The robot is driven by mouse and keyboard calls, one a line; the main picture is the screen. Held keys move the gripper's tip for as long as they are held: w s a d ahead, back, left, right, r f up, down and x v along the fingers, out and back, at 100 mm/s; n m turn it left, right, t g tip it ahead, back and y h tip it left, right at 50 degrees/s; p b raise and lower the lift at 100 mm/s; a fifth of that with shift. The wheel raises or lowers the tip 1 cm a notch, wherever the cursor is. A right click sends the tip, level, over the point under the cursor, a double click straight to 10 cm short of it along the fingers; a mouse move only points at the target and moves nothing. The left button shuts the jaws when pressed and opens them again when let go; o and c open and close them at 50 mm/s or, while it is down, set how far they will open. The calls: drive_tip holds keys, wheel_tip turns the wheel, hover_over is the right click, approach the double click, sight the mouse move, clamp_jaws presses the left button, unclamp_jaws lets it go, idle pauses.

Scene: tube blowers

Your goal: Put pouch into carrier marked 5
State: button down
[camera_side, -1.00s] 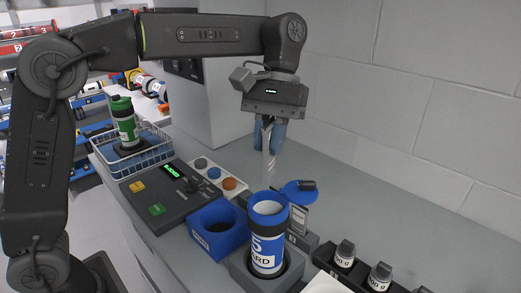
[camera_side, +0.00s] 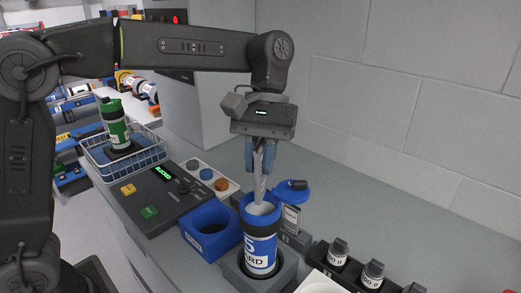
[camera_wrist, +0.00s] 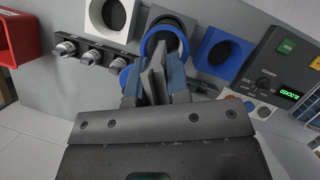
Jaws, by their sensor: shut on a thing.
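The carrier marked 5 (camera_side: 261,247) stands upright in a grey holder, a white tube with blue bands and an open top. Its blue lid (camera_side: 288,192) is swung open to the right. My gripper (camera_side: 261,160) is shut on the pouch (camera_side: 260,188), a pale flat strip hanging down between the blue fingers. The pouch's lower end is at the carrier's mouth and seems to reach just inside it; the exact depth is hard to tell. In the wrist view the pouch (camera_wrist: 157,80) is between the fingers, in front of the carrier's dark round opening (camera_wrist: 163,42).
An empty blue square holder (camera_side: 211,229) stands left of the carrier. A control panel (camera_side: 157,196) lies behind it. A wire basket (camera_side: 125,158) holds a green-topped carrier (camera_side: 115,126). Several small black-capped bottles (camera_side: 338,252) stand at the right. The bench at the back right is clear.

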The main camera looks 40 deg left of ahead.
sight(261, 187)
drive_tip(key=shift+f, duration=0.1)
idle(0.3)
drive_tip(key=shift+f, duration=2.8)
drive_tip(key=c, duration=1)
unclamp_jaws()
drive_tip(key=shift+r, duration=0.1)
drive_tip(key=v, duration=1.3)
drive_tip(key=shift+w+r, duration=0.15)
drive_tip(key=shift+r, duration=0.15)
